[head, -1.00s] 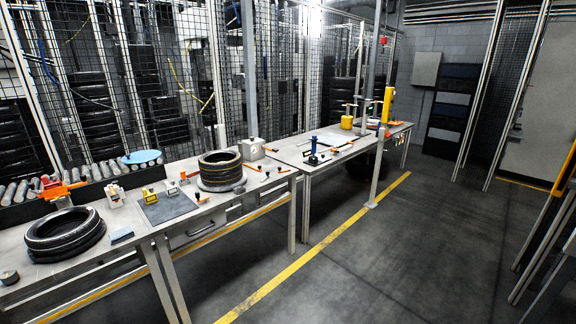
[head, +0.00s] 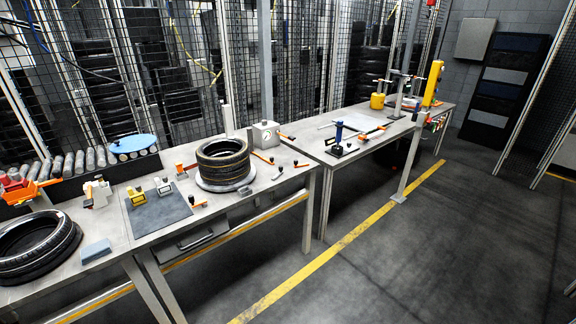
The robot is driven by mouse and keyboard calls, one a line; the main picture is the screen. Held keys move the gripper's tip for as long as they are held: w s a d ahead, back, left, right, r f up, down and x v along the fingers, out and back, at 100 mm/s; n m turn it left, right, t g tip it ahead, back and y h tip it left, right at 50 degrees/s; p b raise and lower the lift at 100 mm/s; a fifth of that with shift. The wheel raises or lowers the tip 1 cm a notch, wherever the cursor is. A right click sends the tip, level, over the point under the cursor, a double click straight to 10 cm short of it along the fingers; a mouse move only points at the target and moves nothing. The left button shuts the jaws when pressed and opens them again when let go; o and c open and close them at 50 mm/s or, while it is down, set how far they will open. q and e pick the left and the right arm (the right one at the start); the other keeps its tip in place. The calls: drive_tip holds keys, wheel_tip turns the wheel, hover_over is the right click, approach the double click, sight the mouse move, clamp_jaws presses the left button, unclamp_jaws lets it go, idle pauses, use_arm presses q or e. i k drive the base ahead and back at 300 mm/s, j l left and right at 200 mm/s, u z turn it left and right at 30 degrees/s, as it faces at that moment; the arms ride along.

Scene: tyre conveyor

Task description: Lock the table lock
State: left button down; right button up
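Neither of my grippers is in view. On the near workbench (head: 230,209), a stack of tyres (head: 223,160) sits on a round grey plate (head: 236,186). Several small orange-handled levers lie around it, including one at the front (head: 198,204), one at the right (head: 301,164) and one behind (head: 263,157). An orange-handled clamp-like piece (head: 187,168) stands left of the stack. I cannot tell which of these, if any, is the table lock, or whether it is locked.
A loose tyre (head: 38,246) and a blue block (head: 96,251) lie at the left. A dark mat (head: 160,216) bears small yellow and white blocks. A second table (head: 375,139) stands farther right. The floor (head: 420,255) to the right is clear, with a yellow line.

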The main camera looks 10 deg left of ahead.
sight(281, 168)
drive_tip(key=i, duration=1.3)
drive_tip(key=z, duration=0.2)
